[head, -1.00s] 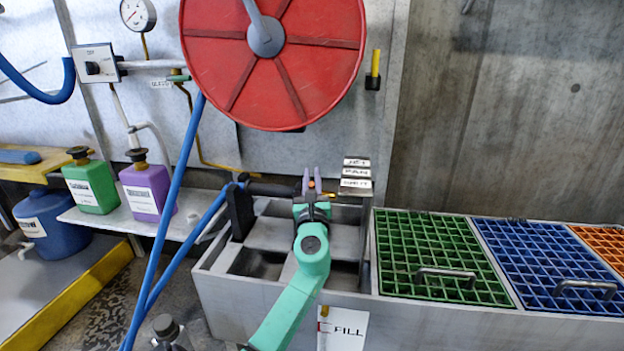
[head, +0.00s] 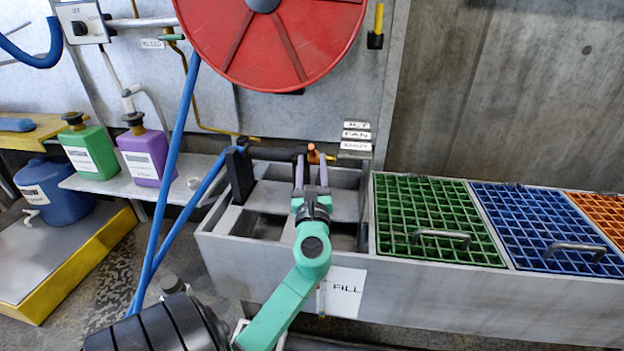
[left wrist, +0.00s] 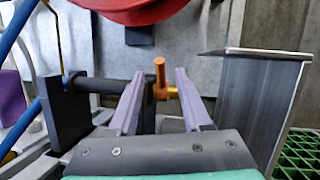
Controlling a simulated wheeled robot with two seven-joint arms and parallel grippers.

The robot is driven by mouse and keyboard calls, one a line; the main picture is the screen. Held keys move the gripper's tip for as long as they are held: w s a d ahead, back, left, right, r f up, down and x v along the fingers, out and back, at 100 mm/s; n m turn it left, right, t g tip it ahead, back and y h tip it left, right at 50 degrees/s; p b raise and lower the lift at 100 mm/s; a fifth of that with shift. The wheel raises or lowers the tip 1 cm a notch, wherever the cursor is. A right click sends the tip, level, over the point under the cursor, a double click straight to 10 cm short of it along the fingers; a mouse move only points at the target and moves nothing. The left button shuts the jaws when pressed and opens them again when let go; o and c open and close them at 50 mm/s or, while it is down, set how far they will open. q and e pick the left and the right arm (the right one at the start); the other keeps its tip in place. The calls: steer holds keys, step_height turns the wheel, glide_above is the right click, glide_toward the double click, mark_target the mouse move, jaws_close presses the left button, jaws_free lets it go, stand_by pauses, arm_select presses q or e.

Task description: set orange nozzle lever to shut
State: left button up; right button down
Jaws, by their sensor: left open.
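The orange nozzle lever (head: 313,153) sits at the end of a dark horizontal wand above the grey trough. In the left wrist view the lever (left wrist: 160,72) points up from an orange-brass fitting. My left gripper (head: 312,161) is open, with a purple finger on each side of the lever. In the left wrist view its fingertips (left wrist: 160,76) stand apart with gaps to the lever; I see no contact. A stack of labels (head: 356,135), the lowest reading SHUT, is right of the lever. My right gripper is not in view.
A black bracket (head: 239,174) holds the wand at left, with a blue hose (head: 175,160) beside it. A red reel (head: 270,40) hangs above. A grey metal post (left wrist: 262,100) stands close to the right finger. Green grating (head: 430,215) lies to the right.

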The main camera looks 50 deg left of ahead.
arm_select(q)
steer(key=v, duration=0.6)
steer(key=shift+d, duration=0.15)
steer(key=shift+s, duration=0.1)
